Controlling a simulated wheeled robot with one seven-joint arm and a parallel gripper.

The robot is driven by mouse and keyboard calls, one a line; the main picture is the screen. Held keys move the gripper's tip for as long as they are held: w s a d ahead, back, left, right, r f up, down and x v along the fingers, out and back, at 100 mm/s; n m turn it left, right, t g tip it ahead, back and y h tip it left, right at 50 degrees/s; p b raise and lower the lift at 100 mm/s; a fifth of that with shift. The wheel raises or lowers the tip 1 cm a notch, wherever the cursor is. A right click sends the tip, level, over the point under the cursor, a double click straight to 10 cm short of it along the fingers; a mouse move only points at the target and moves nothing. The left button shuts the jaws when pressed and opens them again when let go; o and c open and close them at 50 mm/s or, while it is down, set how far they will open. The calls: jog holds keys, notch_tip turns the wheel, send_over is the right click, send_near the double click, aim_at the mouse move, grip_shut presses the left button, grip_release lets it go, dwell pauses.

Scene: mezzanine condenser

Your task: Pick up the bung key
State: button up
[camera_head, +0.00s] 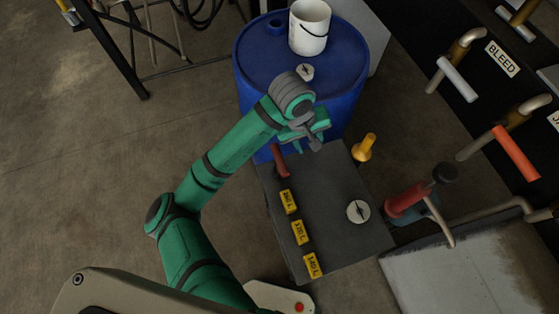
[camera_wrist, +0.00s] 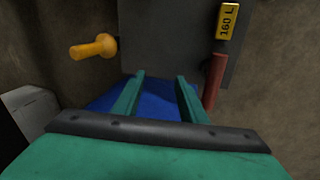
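A short red bar or handle (camera_head: 280,161) is at the far left edge of a dark grey top; it also shows right of my fingers in the wrist view (camera_wrist: 215,80). It may be the bung key, but I cannot tell for sure. My gripper (camera_head: 307,146) is above the gap between the blue drum and the grey top, to the right of the red bar and apart from it. In the wrist view its two green fingers (camera_wrist: 160,90) are spread with nothing between them, the blue drum below.
The blue drum (camera_head: 250,60) carries a white bucket (camera_head: 309,30). The grey top (camera_head: 320,215) has several yellow tags and a round dial (camera_head: 358,211). A yellow knob (camera_head: 365,147) and a red-and-black tool (camera_head: 405,205) stand right of it. Pipes with handles line the right.

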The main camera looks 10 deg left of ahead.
jog(key=g+y, duration=0.2)
send_over(278, 159)
jog(key=shift+w+d+f+n, duration=0.15)
jog(key=shift+d+f+n, duration=0.15)
jog(key=shift+d+n, duration=0.1)
jog(key=shift+s+a+f, duration=0.15)
jog(key=shift+s+a, duration=0.05)
jog(key=shift+a, duration=0.15)
notch_tip(278, 159, down, 5)
jog(key=shift+f, duration=0.1)
jog(key=shift+w+d+f, duration=0.1)
jog(key=shift+f, duration=1.25)
jog(key=shift+w+f, duration=0.1)
jog(key=shift+f, duration=1.25)
grip_shut()
